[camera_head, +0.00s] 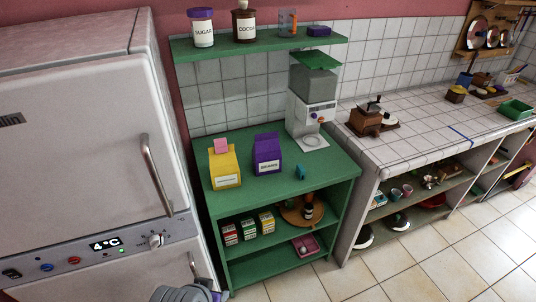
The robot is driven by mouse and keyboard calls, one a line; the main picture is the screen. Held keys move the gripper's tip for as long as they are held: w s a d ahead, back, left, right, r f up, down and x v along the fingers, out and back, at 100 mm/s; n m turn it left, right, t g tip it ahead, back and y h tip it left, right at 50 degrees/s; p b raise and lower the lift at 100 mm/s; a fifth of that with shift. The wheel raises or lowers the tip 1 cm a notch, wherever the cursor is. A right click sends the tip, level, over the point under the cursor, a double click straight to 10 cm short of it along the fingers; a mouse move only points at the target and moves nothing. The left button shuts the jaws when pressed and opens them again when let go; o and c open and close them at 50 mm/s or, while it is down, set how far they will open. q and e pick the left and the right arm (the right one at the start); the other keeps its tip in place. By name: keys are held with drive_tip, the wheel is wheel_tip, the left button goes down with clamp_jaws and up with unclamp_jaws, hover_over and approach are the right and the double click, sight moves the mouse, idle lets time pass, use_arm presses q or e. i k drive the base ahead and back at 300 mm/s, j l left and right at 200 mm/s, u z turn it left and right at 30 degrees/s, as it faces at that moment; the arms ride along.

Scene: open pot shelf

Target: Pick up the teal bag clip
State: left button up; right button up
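A small teal bag clip (300,171) stands on the green top of the shelf unit (325,178), near its front right part. It is right of the purple bag (267,153) and apart from it. A yellow bag (224,166) with a pink piece (221,146) at its top stands further left. No gripper fingers show in the head view. A grey ribbed part at the bottom edge seems to be mine.
A grey coffee grinder machine (311,105) stands behind the clip. A green wall shelf (260,46) with jars hangs above. A white fridge (80,150) is at left, a tiled counter (420,125) at right. The floor in front is clear.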

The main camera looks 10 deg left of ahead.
sight(300, 171)
drive_tip(key=i+l+u, duration=0.95)
drive_tip(key=k+j, duration=0.1)
